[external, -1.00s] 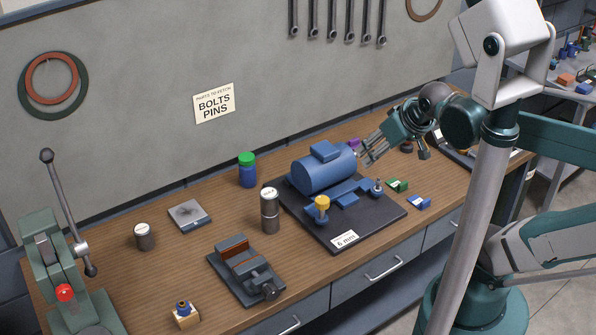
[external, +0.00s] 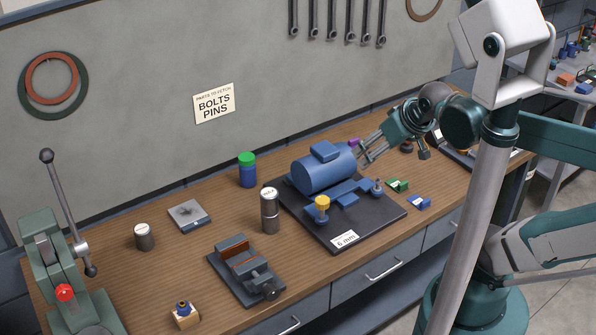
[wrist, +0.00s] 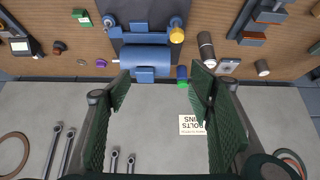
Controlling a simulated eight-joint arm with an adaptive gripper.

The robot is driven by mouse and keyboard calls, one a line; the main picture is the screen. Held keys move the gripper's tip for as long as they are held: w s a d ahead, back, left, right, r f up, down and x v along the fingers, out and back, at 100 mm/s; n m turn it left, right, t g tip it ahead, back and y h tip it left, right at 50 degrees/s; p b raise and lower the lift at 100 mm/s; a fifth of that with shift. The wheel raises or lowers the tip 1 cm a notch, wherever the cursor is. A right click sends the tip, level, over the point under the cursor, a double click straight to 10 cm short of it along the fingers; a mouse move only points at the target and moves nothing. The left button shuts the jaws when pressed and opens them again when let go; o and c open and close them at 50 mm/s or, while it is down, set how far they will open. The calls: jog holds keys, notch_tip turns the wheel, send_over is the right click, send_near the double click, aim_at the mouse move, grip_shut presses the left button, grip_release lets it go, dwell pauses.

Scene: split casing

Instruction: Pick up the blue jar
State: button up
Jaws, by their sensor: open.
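The blue jar (external: 248,176) with a green lid stands upright on the bench near the back wall, left of the blue casing (external: 322,172). The jar also shows in the wrist view (wrist: 182,76), small, beyond the right finger's tip. My gripper (external: 369,157) is at the right end of the casing, well to the right of the jar and apart from it. In the wrist view my gripper (wrist: 160,88) has its two green fingers spread wide with nothing between them.
The casing rests on a dark plate (external: 378,222). A grey canister (external: 270,212) stands in front of the jar. A small vise (external: 246,270), a square grey block (external: 189,215) and a short canister (external: 144,237) are further left. The back wall (external: 150,130) rises behind the bench.

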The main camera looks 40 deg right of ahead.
jog(key=w, duration=0.2)
jog(key=n+g+h, duration=0.1)
jog(key=n+g, duration=0.5)
jog(key=n, duration=0.6)
send_over(246, 157)
jog(key=s+d, duration=0.4)
jog(key=s, duration=0.5)
notch_tip(246, 157, down, 10)
jog(key=w+a+f+n, duration=0.1)
jog(key=w+f, duration=0.2)
jog(key=f, duration=0.1)
jog(key=w+a+f+n+g, duration=0.1)
jog(key=w+f, duration=0.2)
jog(key=f, duration=0.2)
jog(key=w+a+f+n, duration=0.1)
jog(key=w+f, duration=0.1)
jog(key=f, duration=0.2)
jog(key=shift+w+a+f+h+b, duration=0.3)
jog(key=shift+w+a+b, duration=0.1)
jog(key=shift+w+a+f+g, duration=0.2)
jog(key=shift+f+g, duration=0.1)
jog(key=shift+f, duration=0.3)
